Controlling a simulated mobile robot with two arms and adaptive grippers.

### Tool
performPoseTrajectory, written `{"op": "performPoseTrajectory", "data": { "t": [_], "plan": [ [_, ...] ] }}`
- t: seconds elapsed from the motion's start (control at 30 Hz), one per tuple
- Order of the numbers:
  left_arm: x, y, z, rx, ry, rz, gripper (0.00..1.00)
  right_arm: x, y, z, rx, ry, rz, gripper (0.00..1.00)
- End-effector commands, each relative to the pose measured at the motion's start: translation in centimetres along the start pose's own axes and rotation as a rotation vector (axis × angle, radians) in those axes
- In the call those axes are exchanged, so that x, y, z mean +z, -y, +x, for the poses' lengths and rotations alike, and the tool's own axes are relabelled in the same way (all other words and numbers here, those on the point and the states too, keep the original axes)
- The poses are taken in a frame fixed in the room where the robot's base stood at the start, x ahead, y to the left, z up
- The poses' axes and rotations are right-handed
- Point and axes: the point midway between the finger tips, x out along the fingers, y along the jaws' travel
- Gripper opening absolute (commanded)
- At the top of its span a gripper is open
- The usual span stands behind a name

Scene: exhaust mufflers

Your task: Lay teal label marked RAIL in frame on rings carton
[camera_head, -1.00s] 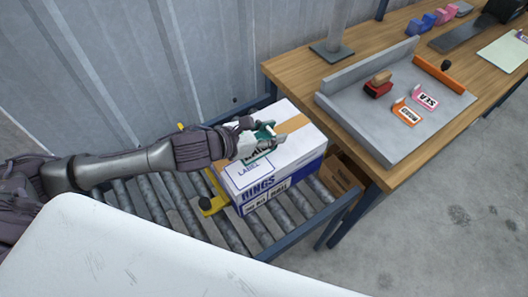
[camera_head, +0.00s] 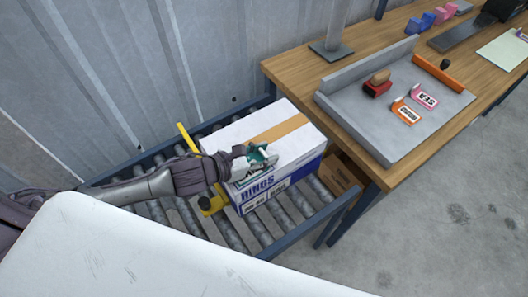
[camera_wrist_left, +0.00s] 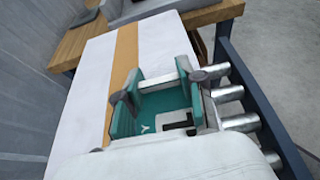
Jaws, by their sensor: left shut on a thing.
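The rings carton (camera_head: 295,134), white with a tan tape strip and blue RINGS print on its side, sits on the roller conveyor. It also shows in the left wrist view (camera_wrist_left: 95,92). My left gripper (camera_head: 256,158) is shut on the teal label (camera_head: 258,153), over the near left part of the carton's top. In the left wrist view the teal label (camera_wrist_left: 160,103) sits between the fingers, with a white face carrying dark print, mostly hidden. The printed frame on the carton top is hidden by the gripper. I cannot tell whether the label touches the carton. My right gripper is not in view.
A yellow stop (camera_head: 213,202) stands beside the carton on the conveyor (camera_head: 265,228). A wooden bench (camera_head: 290,72) at the right holds a grey tray (camera_head: 385,138) with an orange label (camera_head: 405,112), a pink label (camera_head: 424,96) and a red stamp (camera_head: 377,84).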

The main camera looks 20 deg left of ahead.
Motion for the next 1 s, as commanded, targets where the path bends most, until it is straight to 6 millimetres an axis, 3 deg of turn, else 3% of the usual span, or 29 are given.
{"op": "performPoseTrajectory", "data": {
  "t": [0.03,0.2,0.57,1.0],
  "plan": [
    [-0.2,0.0,0.1,0.000,-0.001,0.000,0.41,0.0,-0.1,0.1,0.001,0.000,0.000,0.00],
    [-0.1,0.0,0.0,0.000,-0.001,0.000,0.64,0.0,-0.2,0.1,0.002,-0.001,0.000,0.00],
    [0.1,0.0,-0.3,0.000,-0.002,0.001,0.64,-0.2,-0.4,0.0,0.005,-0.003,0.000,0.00],
    [-0.3,0.0,-8.1,0.001,-0.007,-0.001,0.64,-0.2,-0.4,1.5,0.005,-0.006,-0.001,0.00]
  ]
}}
